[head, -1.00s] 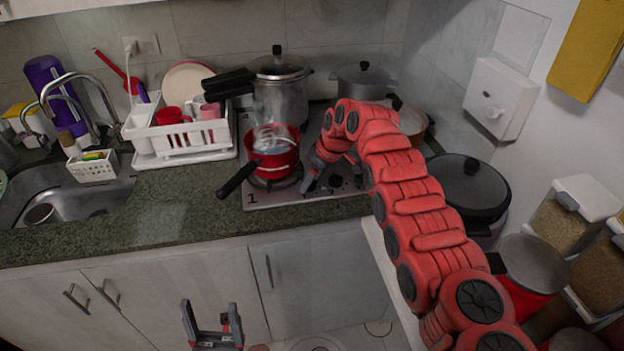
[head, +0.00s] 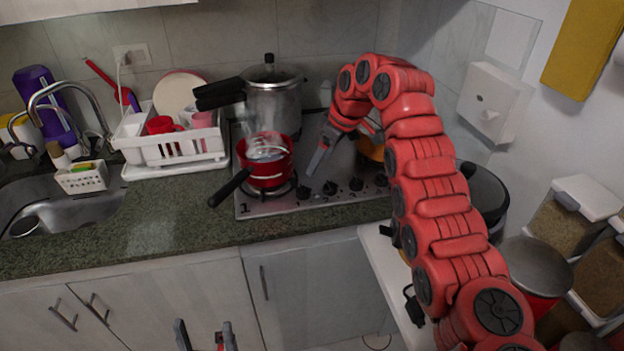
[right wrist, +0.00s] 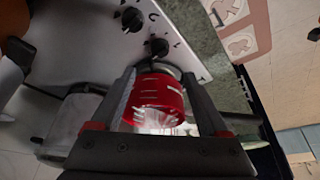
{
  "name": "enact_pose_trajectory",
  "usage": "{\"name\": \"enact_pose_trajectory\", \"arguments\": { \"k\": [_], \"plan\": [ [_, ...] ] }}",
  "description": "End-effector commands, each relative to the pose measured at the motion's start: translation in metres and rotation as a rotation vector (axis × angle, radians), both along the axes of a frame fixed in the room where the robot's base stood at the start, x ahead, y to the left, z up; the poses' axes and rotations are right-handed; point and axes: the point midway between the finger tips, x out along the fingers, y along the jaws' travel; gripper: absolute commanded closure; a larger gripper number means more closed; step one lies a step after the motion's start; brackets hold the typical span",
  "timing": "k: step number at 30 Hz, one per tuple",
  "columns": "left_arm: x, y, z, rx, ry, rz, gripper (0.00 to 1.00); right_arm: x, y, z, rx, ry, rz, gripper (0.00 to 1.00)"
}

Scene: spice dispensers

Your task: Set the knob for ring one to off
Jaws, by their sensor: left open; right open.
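The stove (head: 262,209) has a row of several black knobs along its front edge. The leftmost knob (head: 303,192) is nearest the printed "1" and the ring under the steaming red pot (head: 268,172). I cannot read its setting. My right gripper (head: 319,160) is open and empty, above and behind the knobs, right of the pot, touching no knob. In the right wrist view, the pot (right wrist: 155,92) shows between the open fingers (right wrist: 158,76), with a knob (right wrist: 157,47) just beyond the tips. My left gripper (head: 203,338) is open and low before the cabinets.
A dish rack (head: 172,150) is at the left. The counter (head: 150,220) in front is clear.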

Motion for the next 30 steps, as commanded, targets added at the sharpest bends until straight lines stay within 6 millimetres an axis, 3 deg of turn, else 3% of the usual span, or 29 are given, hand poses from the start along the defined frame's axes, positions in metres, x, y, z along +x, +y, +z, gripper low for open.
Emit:
{"name": "enact_pose_trajectory", "arguments": {
  "k": [3, 9, 21, 23, 30],
  "plan": [
    [0.000, 0.000, -0.005, 0.000, 0.000, 0.000, 0.22, -0.005, -0.009, 0.024, -0.002, -0.002, -0.001, 0.22],
    [0.000, 0.000, -0.007, 0.000, 0.000, 0.000, 0.22, -0.010, -0.016, 0.046, 0.000, 0.000, 0.001, 0.22],
    [0.000, 0.000, -0.006, 0.000, 0.000, 0.000, 0.22, -0.011, -0.018, 0.051, 0.000, 0.001, 0.000, 0.22],
    [0.000, 0.000, -0.002, 0.000, 0.000, 0.000, 0.22, -0.011, -0.018, 0.055, 0.000, 0.001, 0.000, 0.22],
    [0.000, 0.000, 0.040, 0.000, 0.000, 0.000, 0.22, -0.011, -0.018, 0.097, 0.000, 0.001, 0.000, 0.22]
  ]
}}
